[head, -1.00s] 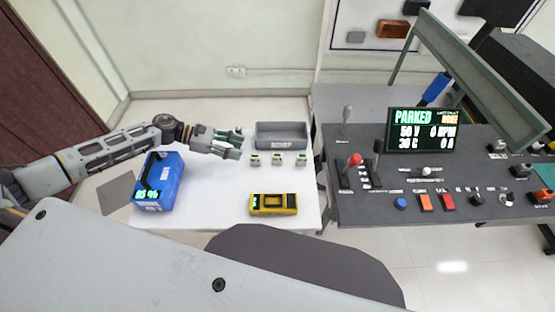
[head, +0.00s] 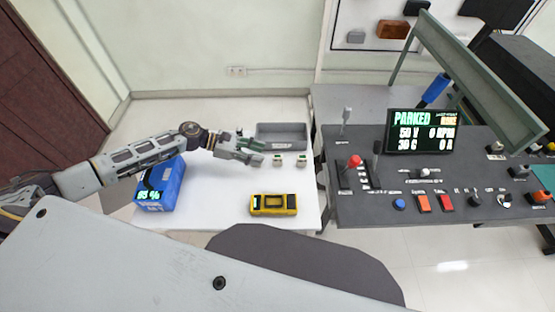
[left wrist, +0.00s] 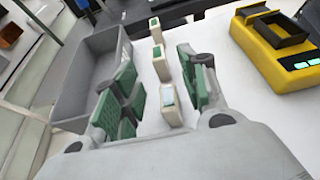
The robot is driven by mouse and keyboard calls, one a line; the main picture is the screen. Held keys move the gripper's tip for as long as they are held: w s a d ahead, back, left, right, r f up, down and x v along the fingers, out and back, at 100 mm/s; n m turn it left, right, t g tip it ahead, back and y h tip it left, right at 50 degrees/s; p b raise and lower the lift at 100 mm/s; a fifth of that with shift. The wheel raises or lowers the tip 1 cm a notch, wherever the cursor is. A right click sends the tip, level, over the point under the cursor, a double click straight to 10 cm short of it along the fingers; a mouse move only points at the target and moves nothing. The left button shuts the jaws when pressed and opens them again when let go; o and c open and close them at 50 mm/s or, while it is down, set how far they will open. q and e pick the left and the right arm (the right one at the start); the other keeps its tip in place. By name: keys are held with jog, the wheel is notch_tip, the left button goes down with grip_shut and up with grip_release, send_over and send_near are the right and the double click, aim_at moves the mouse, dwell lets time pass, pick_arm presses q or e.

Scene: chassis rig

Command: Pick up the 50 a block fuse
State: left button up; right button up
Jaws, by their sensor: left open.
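In the head view I see the middle block (head: 277,160) and the right block (head: 301,160); my left gripper (head: 258,152) hides the left one. In the left wrist view my open gripper (left wrist: 157,68) has green-padded fingers on either side of the row. The nearest block (left wrist: 170,104) stands between the fingers, with gaps to both. The middle block (left wrist: 161,64) and the far block (left wrist: 155,30) are beyond it. Ratings are too small to read, so I cannot tell which is 50 A.
A grey open bin (head: 283,127) stands just behind the row. A yellow device (head: 273,205) lies at the front of the table, and a blue battery box (head: 160,188) stands at the left under my arm. A dark control console (head: 400,181) adjoins the table's right side.

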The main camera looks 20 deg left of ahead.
pick_arm(q)
jog(key=shift+w+d+f, duration=0.15)
jog(key=shift+d+f, duration=0.05)
jog(key=shift+d, duration=0.45)
pick_arm(e)
jog(key=shift+s+a+r, duration=0.1)
jog(key=shift+a, duration=0.1)
jog(key=shift+s, duration=0.1)
jog(key=shift+s, duration=0.3)
